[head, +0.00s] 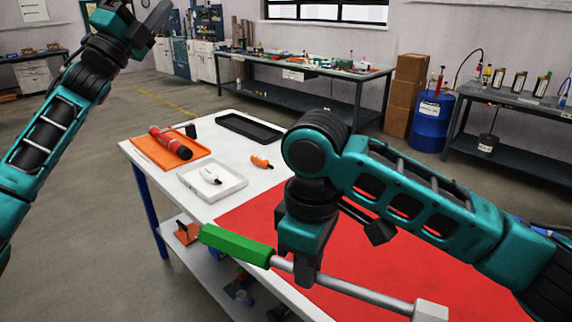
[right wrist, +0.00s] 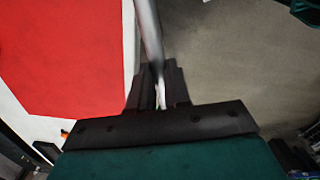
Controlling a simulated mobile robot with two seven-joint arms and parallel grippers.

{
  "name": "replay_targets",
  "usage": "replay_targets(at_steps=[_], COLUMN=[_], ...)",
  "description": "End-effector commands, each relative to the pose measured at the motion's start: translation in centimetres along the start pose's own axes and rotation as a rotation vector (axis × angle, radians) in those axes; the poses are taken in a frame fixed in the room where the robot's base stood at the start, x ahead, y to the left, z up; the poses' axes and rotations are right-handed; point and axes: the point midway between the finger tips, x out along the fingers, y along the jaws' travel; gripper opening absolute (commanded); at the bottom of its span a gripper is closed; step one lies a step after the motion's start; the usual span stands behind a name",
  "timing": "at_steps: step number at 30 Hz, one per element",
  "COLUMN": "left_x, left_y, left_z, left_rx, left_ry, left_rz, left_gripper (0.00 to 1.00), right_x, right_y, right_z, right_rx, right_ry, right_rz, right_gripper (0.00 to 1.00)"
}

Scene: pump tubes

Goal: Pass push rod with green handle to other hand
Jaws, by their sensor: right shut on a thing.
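The push rod has a green handle (head: 236,245), a grey shaft (head: 360,294) and a pale block at its far end (head: 430,311). My right gripper (head: 304,277) is shut on the shaft near the handle and holds the rod above the table's front edge. The handle points left and the block points to the lower right. In the right wrist view the shaft (right wrist: 149,35) runs up from between the fingers (right wrist: 158,95). My left gripper (head: 155,20) is raised at the upper left, far from the rod; its finger opening is not clear.
The white table has a red mat (head: 390,265), an orange tray (head: 143,150) with a red cylinder (head: 170,142), a white tray (head: 238,184), a black tray (head: 249,128) and a small orange item (head: 261,162). Open floor lies left of the table.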

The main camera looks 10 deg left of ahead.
Motion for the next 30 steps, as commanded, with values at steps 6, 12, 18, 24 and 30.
replay_targets(at_steps=[6, 12, 18, 24, 30], left_x=[5.5, 7.6, 6.4, 2.0, -5.1], left_y=[-3.2, -5.2, -6.4, -4.1, 2.0], left_z=[-9.4, -20.5, -30.0, -36.3, -38.5], left_rx=[0.18, 0.352, 0.535, 0.674, 0.674], left_ry=[0.318, 0.681, 1.084, 1.554, 2.098], left_rz=[-0.196, -0.39, -0.585, -0.7, -0.649], left_gripper=[0.66, 0.66, 0.66, 0.66, 0.66], right_x=[-0.1, -0.1, -0.1, -0.1, -0.1], right_y=[0.0, 0.0, 0.0, 0.0, 0.0], right_z=[0.0, 0.0, 0.0, 0.0, 0.0], right_rx=[0.0, 0.0, 0.0, 0.0, 0.0], right_ry=[0.002, 0.001, 0.002, 0.002, 0.002], right_rz=[0.001, 0.001, 0.001, 0.001, 0.001], right_gripper=[0.0, 0.0, 0.0, 0.0, 0.0])
